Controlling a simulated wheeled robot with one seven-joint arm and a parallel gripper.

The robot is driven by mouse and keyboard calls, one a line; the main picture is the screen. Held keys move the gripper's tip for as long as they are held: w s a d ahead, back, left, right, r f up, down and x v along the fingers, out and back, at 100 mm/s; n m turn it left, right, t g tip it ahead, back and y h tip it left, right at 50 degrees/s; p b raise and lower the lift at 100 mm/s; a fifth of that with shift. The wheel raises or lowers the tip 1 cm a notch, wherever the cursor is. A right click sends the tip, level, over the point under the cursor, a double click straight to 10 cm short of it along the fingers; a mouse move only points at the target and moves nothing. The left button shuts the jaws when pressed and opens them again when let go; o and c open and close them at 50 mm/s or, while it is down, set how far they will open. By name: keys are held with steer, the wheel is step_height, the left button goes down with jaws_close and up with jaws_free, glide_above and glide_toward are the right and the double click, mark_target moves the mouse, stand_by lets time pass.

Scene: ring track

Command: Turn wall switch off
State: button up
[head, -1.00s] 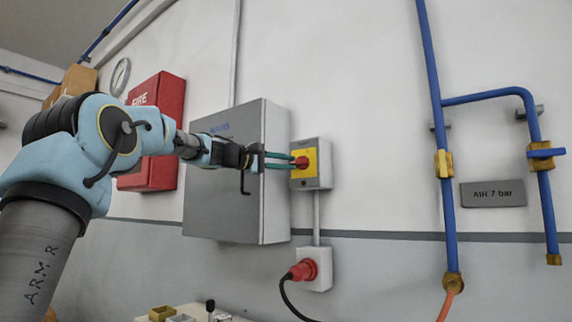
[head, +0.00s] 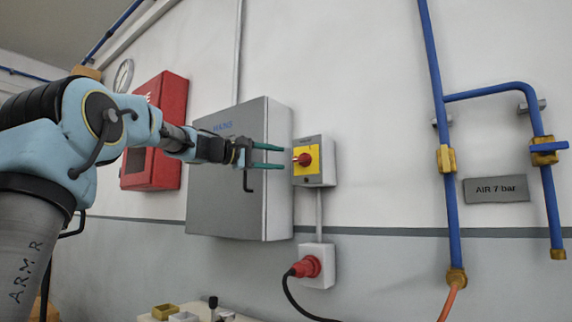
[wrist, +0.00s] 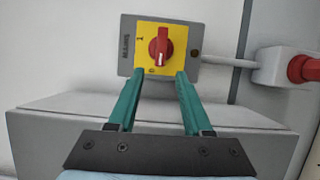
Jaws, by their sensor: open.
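The wall switch (head: 313,161) is a grey box with a yellow plate and a red rotary knob (head: 303,159). In the wrist view the knob (wrist: 161,46) stands beyond the fingertips, its white mark pointing toward the "0" (wrist: 152,71) at the plate's near edge. An "I" mark sits at the plate's upper left there. My gripper (head: 284,156) is open and empty, its two green fingers level and pointing at the switch. In the head view the fingertips stop just left of the knob, apart from it.
A grey cabinet (head: 235,175) stands on the wall left of the switch, behind my gripper. A socket with a red plug (head: 308,266) is below. Blue air pipes (head: 438,120) run on the right. A red fire box (head: 160,125) hangs further left.

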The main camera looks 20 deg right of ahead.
steer(key=a+b, duration=0.1)
steer(key=a, duration=0.5)
steer(key=shift+s, duration=0.35)
steer(key=shift+a+f, duration=0.1)
